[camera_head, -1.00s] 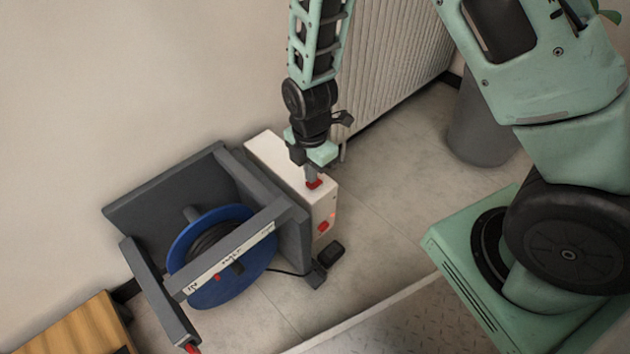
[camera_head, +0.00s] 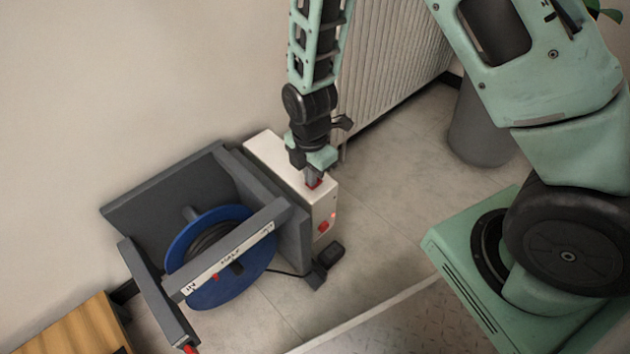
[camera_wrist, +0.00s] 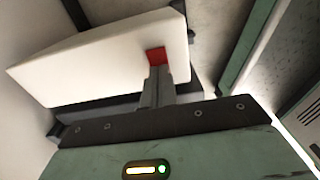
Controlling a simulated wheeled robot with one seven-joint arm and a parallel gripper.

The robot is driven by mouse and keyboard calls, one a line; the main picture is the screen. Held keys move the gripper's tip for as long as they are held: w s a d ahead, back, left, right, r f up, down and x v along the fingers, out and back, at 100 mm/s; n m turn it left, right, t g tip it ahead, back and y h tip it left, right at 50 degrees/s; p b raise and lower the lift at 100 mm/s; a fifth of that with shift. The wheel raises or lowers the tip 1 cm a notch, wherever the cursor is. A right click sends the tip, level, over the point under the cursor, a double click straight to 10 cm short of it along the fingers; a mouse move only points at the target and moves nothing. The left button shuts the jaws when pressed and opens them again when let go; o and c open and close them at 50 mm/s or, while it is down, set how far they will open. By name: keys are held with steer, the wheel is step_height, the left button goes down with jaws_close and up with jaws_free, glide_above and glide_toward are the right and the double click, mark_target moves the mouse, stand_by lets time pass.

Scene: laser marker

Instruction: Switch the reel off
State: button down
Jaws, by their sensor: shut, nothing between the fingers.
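The reel (camera_head: 180,244) is a blue drum with dark cable in a grey frame, with a label strip across its front bar. A white box (camera_head: 272,158) is fixed to its right side. A red button sits on top of the box, mostly hidden under my fingertips in the head view; it shows in the wrist view as a red square (camera_wrist: 156,57). My gripper (camera_head: 313,183) is shut and empty, pointing down, its tips at the red button. Another red control (camera_head: 323,227) and a small lit red light (camera_head: 333,215) are on the box's front face.
A black pedal-like block (camera_head: 329,254) lies on the floor by the box, with a cable to the reel. A ribbed radiator (camera_head: 395,50) is behind, and a grey bin (camera_head: 480,125) stands to the right. A wooden surface (camera_head: 80,330) is at lower left.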

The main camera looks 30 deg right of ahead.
steer(key=shift+f, duration=0.15)
step_height(320, 180, up, 7)
steer(key=p, duration=0.7)
stand_by(0.7)
